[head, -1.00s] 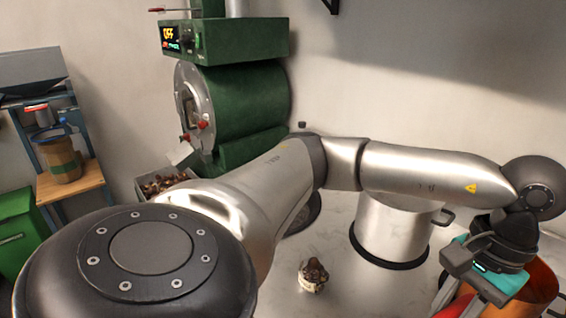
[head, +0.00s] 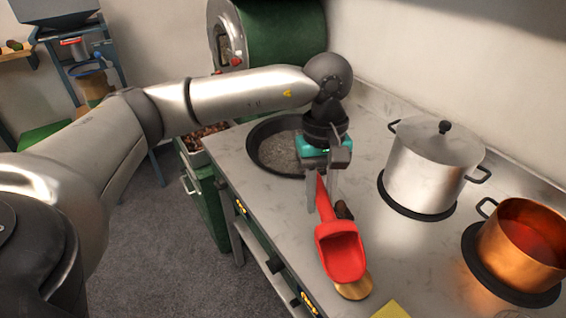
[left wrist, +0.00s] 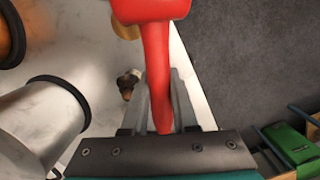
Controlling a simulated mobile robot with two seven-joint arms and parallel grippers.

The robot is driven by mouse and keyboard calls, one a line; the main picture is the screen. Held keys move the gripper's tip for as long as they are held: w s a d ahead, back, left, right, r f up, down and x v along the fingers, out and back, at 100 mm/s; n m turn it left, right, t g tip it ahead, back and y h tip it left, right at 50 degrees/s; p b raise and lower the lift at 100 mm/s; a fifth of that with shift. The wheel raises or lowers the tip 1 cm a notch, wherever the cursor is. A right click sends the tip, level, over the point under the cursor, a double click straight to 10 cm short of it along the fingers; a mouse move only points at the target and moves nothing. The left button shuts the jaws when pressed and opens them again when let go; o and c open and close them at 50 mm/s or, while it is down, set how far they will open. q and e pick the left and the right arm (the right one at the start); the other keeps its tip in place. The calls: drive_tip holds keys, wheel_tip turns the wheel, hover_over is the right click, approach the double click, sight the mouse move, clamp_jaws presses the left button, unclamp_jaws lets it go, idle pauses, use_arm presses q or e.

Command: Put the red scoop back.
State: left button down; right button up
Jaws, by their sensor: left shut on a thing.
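The red scoop (head: 341,252) hangs from my left gripper (head: 322,205), which is shut on its handle. Its bowl points toward the front of the counter, above or near a round golden-brown piece (head: 354,288). In the left wrist view the scoop's red handle (left wrist: 157,70) runs up between the two fingers (left wrist: 160,110), with the bowl at the top edge. I cannot tell whether the scoop touches the counter. My right gripper is not in view.
A lidded steel pot (head: 430,170) and a copper pot (head: 520,250) stand to the right. A small dark item (head: 343,210) is close by the scoop. A yellow piece (head: 390,311) lies at the front. The counter's left edge drops to the floor.

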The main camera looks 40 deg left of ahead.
use_arm(q)
drive_tip(key=w+a+f+n+t, duration=0.15)
drive_tip(key=w+a+n, duration=0.25)
drive_tip(key=n, duration=0.6)
drive_tip(key=n+y+p, duration=0.1)
drive_tip(key=n+p, duration=0.1)
drive_tip(key=n, duration=1)
approach(289, 211)
wheel_tip(289, 211, down, 4)
drive_tip(key=b, duration=0.6)
drive_tip(key=shift+w+d+r, duration=0.1)
drive_tip(key=shift+w+r, duration=0.1)
drive_tip(key=shift+f+b, duration=0.7)
drive_tip(key=shift+f, duration=0.2)
drive_tip(key=shift+f+b, duration=0.35)
drive_tip(key=shift+f, duration=0.2)
drive_tip(key=c, duration=0.6)
unclamp_jaws()
wheel_tip(289, 211, up, 15)
drive_tip(key=p, duration=0.2)
drive_tip(key=shift+r, duration=0.15)
